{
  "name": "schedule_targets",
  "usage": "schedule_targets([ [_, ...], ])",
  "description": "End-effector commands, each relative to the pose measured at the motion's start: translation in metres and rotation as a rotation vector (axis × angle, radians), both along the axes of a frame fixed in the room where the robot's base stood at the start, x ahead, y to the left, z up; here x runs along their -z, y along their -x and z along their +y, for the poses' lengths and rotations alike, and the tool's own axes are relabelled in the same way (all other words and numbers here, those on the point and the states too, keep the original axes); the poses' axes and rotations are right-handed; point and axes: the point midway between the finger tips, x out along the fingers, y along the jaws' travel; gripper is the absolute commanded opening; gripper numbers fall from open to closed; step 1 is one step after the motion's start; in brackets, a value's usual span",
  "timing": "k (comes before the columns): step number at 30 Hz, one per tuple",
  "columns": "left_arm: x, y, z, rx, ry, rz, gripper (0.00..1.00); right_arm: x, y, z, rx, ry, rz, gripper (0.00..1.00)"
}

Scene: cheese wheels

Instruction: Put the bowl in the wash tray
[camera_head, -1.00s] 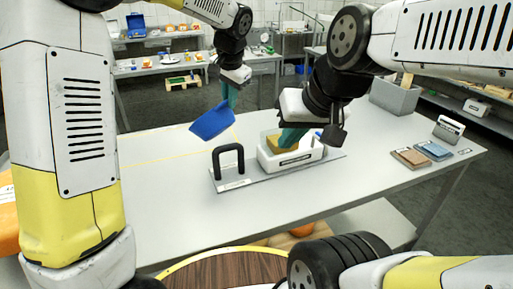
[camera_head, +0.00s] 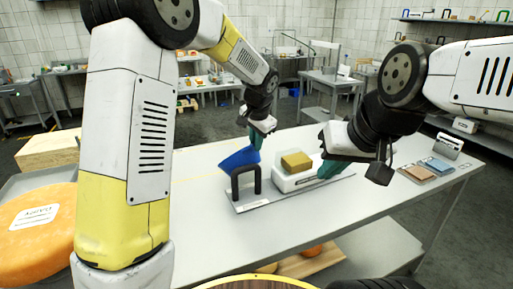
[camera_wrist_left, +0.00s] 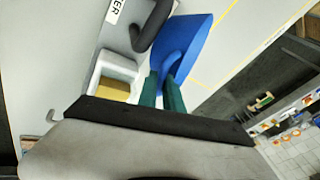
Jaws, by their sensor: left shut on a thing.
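My left gripper (camera_head: 256,143) is shut on a blue scoop-like piece (camera_head: 238,160); I cannot tell whether this is the bowl. In the left wrist view the green fingers (camera_wrist_left: 162,92) grip the ridge of this blue piece (camera_wrist_left: 188,38). In the head view it overlaps the top of a black handle (camera_head: 246,183); contact is unclear. My right gripper (camera_head: 329,166) is at the right end of a white box (camera_head: 293,181), its fingers partly hidden, with nothing visible in it. A yellow block (camera_head: 297,161) sits on the box. I cannot identify a wash tray for sure.
The black handle and white box stand on a grey board (camera_head: 262,202) on the table (camera_head: 207,222). Brown and blue pads (camera_head: 438,165) lie at the table's right. An orange cheese wheel (camera_head: 38,235) is at the far left. The table's left part is clear.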

Motion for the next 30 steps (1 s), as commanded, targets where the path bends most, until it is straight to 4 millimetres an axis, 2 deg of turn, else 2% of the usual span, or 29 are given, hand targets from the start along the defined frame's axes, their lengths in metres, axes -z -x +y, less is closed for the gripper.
schedule_targets([
  [4, 0.021, 0.0, 0.0, 0.001, -0.001, 0.002, 0.0, 0.0, 0.0, 0.0, 0.0, 0.0, 0.0, 0.0],
  [14, 0.025, 0.0, 0.0, 0.0, -0.001, 0.001, 0.0, 0.0, 0.0, 0.0, 0.0, 0.0, 0.0, 0.0],
  [15, 0.025, 0.0, 0.0, 0.0, 0.0, 0.001, 0.16, 0.0, 0.0, 0.0, 0.0, 0.0, 0.0, 0.0],
  [18, 0.025, 0.0, 0.0, 0.0, -0.001, 0.001, 0.32, 0.0, 0.0, 0.0, 0.0, 0.0, 0.0, 0.0],
  [30, 0.021, 0.0, 0.0, 0.0, 0.001, -0.001, 0.32, 0.0, 0.0, 0.0, 0.0, 0.0, 0.0, 0.0],
])
